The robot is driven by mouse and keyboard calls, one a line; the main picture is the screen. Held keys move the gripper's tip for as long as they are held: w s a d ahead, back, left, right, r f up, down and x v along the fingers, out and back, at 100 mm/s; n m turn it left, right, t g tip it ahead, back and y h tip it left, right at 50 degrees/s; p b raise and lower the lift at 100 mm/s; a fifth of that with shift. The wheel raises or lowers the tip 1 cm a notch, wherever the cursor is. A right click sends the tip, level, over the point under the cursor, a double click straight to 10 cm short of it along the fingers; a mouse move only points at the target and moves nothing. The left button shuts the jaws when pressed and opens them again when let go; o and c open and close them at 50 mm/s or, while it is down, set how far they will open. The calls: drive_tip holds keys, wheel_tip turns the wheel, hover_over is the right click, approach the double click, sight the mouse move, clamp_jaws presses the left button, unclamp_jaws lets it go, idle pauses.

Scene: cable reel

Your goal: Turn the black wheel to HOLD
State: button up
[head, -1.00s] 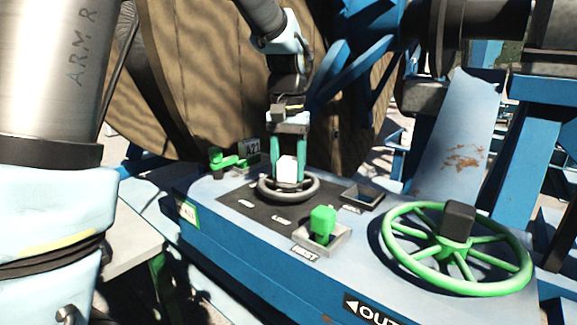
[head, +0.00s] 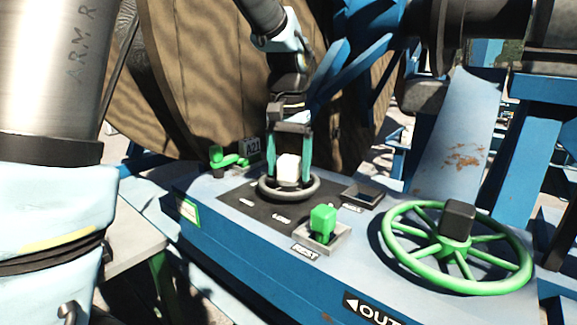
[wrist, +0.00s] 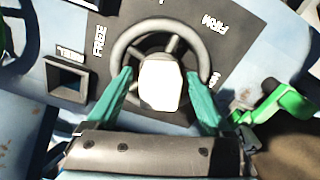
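The black wheel (head: 314,187) is a dark grey ring lying on a dark label plate on the blue console. A white block (head: 289,168) stands at its middle. In the wrist view the wheel (wrist: 123,42) shows spokes, with the white block (wrist: 160,84) over its hub. FREE (wrist: 99,41) is printed on its left and FIRM (wrist: 215,22) at upper right. A label at right is partly hidden by a finger. My gripper (head: 290,178) has teal fingers on either side of the white block. In the wrist view my gripper (wrist: 160,80) shows gaps beside the block.
A large green handwheel (head: 398,262) is at right. A green lever (head: 322,220) stands in a square socket in front of the black wheel. A green crank (head: 232,161) is behind left. An empty square socket (head: 362,195) lies to the right. A wooden reel (head: 190,75) rises behind.

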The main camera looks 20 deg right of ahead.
drive_tip(key=shift+r, duration=0.1)
wheel_tip(320, 180, up, 11)
drive_tip(key=shift+f+b, duration=0.2)
drive_tip(key=shift+b, duration=0.75)
drive_tip(key=shift+s, duration=0.1)
